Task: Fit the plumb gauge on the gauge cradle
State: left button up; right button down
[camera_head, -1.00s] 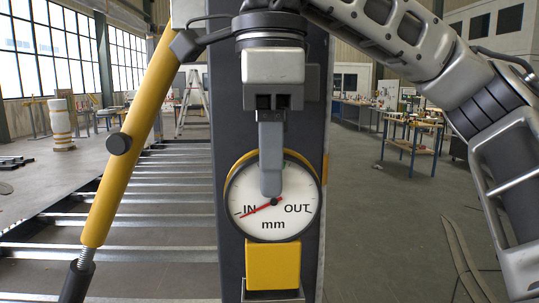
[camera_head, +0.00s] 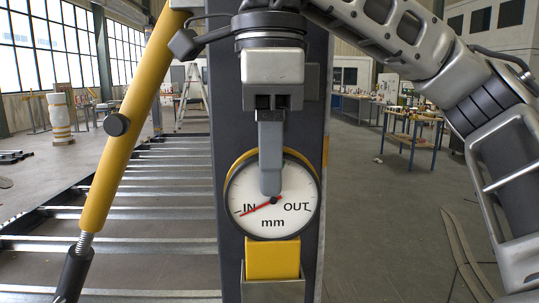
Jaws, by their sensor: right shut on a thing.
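The plumb gauge (camera_head: 272,224) has a round white dial marked IN, OUT and mm, a yellow rim and a yellow block (camera_head: 272,258) at its bottom. Its red needle points to the IN side. My right gripper (camera_head: 271,185) comes down from above, shut on the gauge, its finger in front of the upper dial. The gauge is upright before a dark grey post. The gauge cradle (camera_head: 273,291) is a grey metal pocket on the post. The lower end of the yellow block is hidden behind the cradle's front wall. My left gripper does not show.
A yellow diagonal brace (camera_head: 128,135) with a threaded lower end stands left of the dark post (camera_head: 228,120). Metal floor joists (camera_head: 150,190) lie behind it. A blue-legged workbench (camera_head: 413,135) is far right. Open floor lies to the right.

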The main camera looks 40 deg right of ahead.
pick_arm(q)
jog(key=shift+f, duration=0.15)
pick_arm(e)
jog(key=shift+f, duration=0.2)
dwell(0.3)
pick_arm(q)
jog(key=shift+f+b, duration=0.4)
jog(key=shift+b, duration=0.4)
pick_arm(e)
jog(key=shift+f, duration=1.1)
jog(key=c, duration=1)
grip_release()
jog(key=shift+c, duration=0.2)
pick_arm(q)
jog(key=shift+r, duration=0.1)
pick_arm(e)
notch_tip(320, 180, up, 9)
jog(key=p, duration=0.4)
jog(key=shift+f+p, duration=0.1)
jog(key=shift+p, duration=0.25)
notch_tip(320, 180, up, 5)
jog(key=shift+r, duration=0.1)
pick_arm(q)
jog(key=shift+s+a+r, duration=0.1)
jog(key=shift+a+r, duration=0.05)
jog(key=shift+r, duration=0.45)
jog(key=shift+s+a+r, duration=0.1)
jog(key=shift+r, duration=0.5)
pick_arm(e)
jog(key=shift+r, duration=1.05)
